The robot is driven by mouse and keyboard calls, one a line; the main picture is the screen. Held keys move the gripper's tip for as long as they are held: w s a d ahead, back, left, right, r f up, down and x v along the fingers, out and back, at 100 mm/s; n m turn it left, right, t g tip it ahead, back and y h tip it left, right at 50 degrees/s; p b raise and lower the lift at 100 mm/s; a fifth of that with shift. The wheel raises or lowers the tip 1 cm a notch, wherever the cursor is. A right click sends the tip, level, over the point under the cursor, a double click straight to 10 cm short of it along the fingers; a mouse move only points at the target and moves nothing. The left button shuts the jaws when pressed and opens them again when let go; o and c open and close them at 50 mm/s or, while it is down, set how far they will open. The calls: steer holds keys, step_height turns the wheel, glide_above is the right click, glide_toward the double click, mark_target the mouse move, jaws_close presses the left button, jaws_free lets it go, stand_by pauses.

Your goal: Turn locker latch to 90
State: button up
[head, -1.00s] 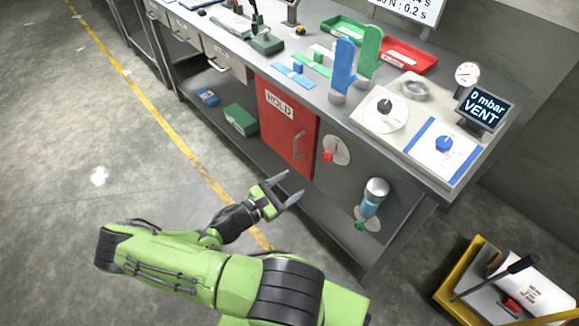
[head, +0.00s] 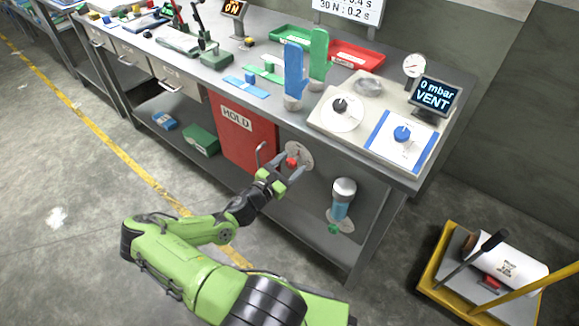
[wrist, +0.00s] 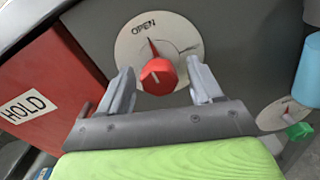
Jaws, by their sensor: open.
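The locker latch is a red knob (head: 292,161) on a round pale dial (head: 304,152), set in the grey panel right of the red locker door marked HOLD (head: 240,135). My gripper (head: 287,172) is open in front of the dial. In the wrist view its fingers (wrist: 163,88) stand apart on either side of the knob, with gaps to it. Whether the tips reach the knob's depth is unclear.
A blue cylinder (head: 342,202) with a green knob (head: 334,229) is mounted right of the dial. The locker door handle (head: 261,152) sticks out just left of my gripper. A yellow cart (head: 432,283) stands at the lower right. The floor in front is clear.

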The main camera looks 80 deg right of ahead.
steer(key=c, duration=1.1)
steer(key=shift+o, duration=0.2)
steer(key=shift+m, duration=0.4)
steer(key=m, duration=0.3)
steer(key=shift+m, duration=0.4)
steer(key=m, duration=0.4)
steer(key=shift+m, duration=0.3)
steer(key=m+b, duration=0.1)
steer(key=m, duration=0.3)
steer(key=shift+w, duration=0.1)
steer(key=m+b, duration=0.1)
steer(key=m, duration=0.3)
steer(key=shift+m+b, duration=0.3)
